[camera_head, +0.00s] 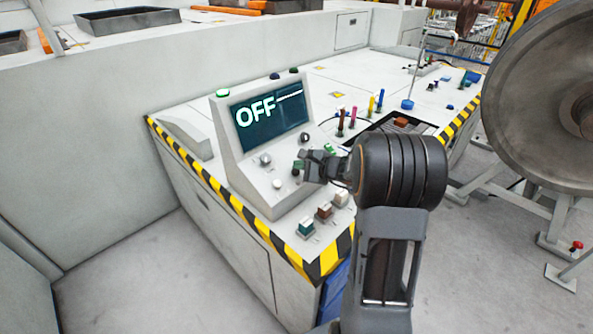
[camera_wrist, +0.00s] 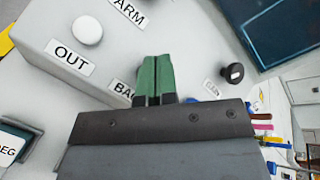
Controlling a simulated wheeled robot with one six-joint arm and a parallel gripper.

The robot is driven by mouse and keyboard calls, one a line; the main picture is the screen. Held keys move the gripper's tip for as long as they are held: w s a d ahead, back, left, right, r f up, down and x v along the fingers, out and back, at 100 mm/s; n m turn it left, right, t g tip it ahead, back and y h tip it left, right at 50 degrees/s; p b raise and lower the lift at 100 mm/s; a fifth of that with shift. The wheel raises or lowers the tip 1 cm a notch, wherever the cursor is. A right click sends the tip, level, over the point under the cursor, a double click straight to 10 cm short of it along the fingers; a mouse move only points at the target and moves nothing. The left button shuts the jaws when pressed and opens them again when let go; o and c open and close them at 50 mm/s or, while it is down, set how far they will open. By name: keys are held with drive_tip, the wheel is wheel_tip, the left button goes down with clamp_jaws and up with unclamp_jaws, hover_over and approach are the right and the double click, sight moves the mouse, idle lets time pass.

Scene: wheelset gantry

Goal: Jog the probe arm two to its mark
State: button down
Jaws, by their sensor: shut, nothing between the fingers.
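A sloped grey control console (camera_head: 238,165) stands on the bench, with a dark screen (camera_head: 268,115) reading "OFF" followed by a line. A white round button (camera_head: 277,184) is on its lower face; in the wrist view a white button (camera_wrist: 88,30) sits by an "OUT" label. An "ARM" label and one starting "BA" also show, the latter partly hidden by my gripper. My gripper (camera_head: 297,166) is over the console's lower face, its green fingertips (camera_wrist: 158,72) together and empty. Whether they touch the panel I cannot tell. No probe arm is identifiable by label.
Several rocker switches (camera_head: 324,212) line the bench front by the striped edge. A black knob (camera_wrist: 234,72) is right of my fingers. Coloured upright handles (camera_head: 353,118) and a dark tray (camera_head: 405,126) lie behind. A large metal wheel (camera_head: 516,94) stands at right.

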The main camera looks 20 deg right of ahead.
drive_tip(key=shift+r, duration=0.1)
drive_tip(key=r+p, duration=0.1)
drive_tip(key=s+r, duration=0.1)
drive_tip(key=r, duration=0.1)
drive_tip(key=s+d+r+p, duration=0.1)
drive_tip(key=shift+r+p, duration=0.2)
drive_tip(key=shift+p, duration=0.15)
drive_tip(key=shift+a+f, duration=0.1)
idle(1.6)
drive_tip(key=s+a+f+n+g+h+p, duration=0.1)
drive_tip(key=s+a+f+n+g, duration=0.1)
drive_tip(key=s+a+n+g, duration=0.4)
drive_tip(key=s+a+f+n+g+h+p, duration=0.1)
drive_tip(key=s+n+g, duration=0.3)
drive_tip(key=s, duration=0.5)
drive_tip(key=s+a+r+n+t+h+p, duration=0.1)
drive_tip(key=s+a+r+n+h+p, duration=0.3)
drive_tip(key=s+r+n, duration=0.4)
wheel_tip(320, 180, up, 2)
drive_tip(key=shift+s+a+n+t+h, duration=0.25)
drive_tip(key=shift+n+h, duration=0.35)
drive_tip(key=shift+n, duration=0.4)
